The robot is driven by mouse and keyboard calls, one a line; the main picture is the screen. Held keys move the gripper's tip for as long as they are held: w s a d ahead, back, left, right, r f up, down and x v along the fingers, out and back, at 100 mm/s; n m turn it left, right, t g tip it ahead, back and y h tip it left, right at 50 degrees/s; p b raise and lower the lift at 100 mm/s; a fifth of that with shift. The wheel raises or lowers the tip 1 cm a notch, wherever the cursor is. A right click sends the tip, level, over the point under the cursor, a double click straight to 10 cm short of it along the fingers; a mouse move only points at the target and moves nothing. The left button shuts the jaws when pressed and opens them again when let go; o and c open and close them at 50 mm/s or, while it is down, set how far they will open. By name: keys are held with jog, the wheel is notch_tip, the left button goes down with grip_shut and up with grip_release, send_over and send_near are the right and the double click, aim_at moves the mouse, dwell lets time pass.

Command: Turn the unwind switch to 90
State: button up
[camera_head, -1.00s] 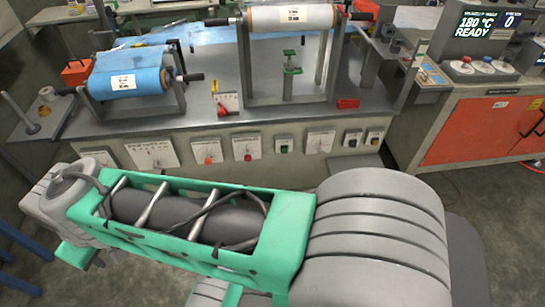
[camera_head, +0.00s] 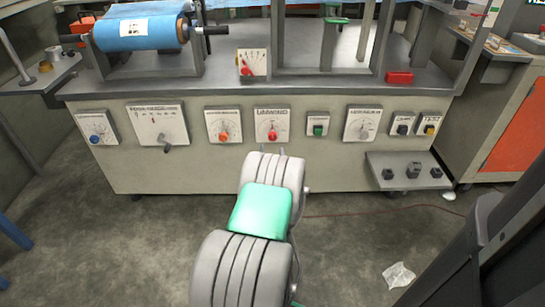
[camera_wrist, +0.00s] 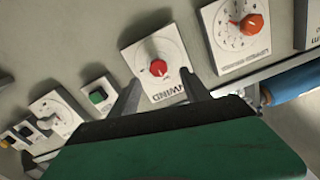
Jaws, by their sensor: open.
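The unwind switch is a red knob (camera_head: 272,135) on a white labelled plate in the middle of the machine's front panel. In the wrist view, which shows the panel upside down, the red knob (camera_wrist: 159,68) is near the centre with part of the "UNWIND" lettering below it. I cannot read its exact angle. My gripper (camera_wrist: 160,78) is open, its two dark fingers either side of the plate's lower part in the picture, with the knob between and just beyond the tips. I cannot see contact with the knob. In the head view my arm hides most of the gripper.
An orange-knob dial (camera_head: 224,134) is left of the switch and a green button (camera_head: 318,129) right of it. More dials and switches line the panel. A small shelf with pedals (camera_head: 412,172) juts out low at the right. The floor in front is mostly clear, with crumpled paper (camera_head: 399,274).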

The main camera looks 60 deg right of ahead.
aim_at(273, 138)
jog(key=x, duration=0.3)
jog(key=b+x, duration=0.1)
jog(key=x, duration=0.3)
jog(key=shift+s+d+r+b, duration=0.1)
jog(key=shift+d+r+b, duration=0.05)
jog(key=shift+d+b, duration=0.2)
jog(key=shift+c, duration=0.4)
grip_shut()
